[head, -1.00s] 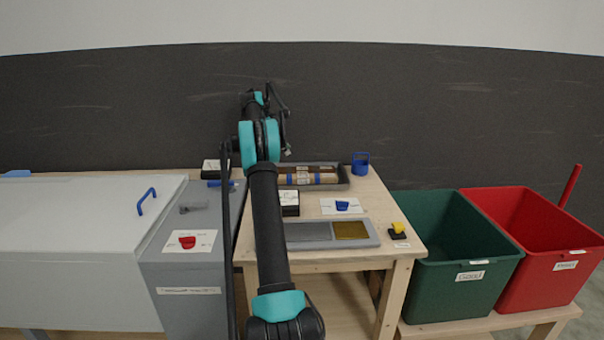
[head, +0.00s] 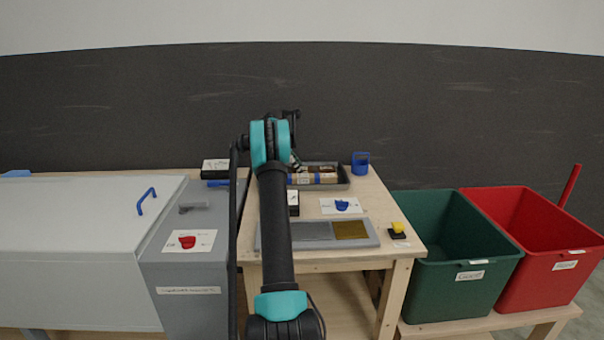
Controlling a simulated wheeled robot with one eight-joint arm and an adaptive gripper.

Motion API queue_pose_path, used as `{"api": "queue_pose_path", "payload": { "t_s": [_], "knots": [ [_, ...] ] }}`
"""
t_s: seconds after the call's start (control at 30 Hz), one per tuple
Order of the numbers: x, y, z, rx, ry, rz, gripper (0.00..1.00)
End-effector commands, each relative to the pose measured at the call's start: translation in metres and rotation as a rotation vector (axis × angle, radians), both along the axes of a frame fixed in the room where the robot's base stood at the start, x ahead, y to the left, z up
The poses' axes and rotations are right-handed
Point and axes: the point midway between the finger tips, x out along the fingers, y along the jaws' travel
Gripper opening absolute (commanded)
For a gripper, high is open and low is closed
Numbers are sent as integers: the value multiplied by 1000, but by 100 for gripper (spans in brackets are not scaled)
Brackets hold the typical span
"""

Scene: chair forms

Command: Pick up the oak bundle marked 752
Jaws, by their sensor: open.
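Wooden bundles lie in a grey tray (head: 346,182) at the back of the wooden table. A pale bundle with a blue band (head: 328,178) lies in front, and a darker brown one (head: 322,169) shows behind it. Their markings are too small to read, so I cannot tell which is 752. My gripper (head: 295,161) is at the tray's left end, mostly hidden behind my arm. It is open, and no bundle is seen in it. The left ends of the bundles are partly hidden by my arm.
A blue holder (head: 360,163) stands right of the tray. In front are a card with a blue shape (head: 341,205), a grey panel (head: 311,236) and a yellow-black switch (head: 398,230). Green (head: 461,245) and red (head: 540,255) bins stand right. A grey cabinet (head: 186,265) is left.

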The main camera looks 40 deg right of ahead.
Motion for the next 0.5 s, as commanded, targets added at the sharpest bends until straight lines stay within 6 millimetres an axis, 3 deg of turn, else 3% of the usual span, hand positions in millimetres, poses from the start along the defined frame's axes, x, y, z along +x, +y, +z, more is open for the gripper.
{"api": "queue_pose_path", "payload": {
  "t_s": [0.23,0.5],
  "knots": [
    [0,-1,-2,0,0,1,49],
    [0,-1,-2,0,0,1,15]
  ]
}}
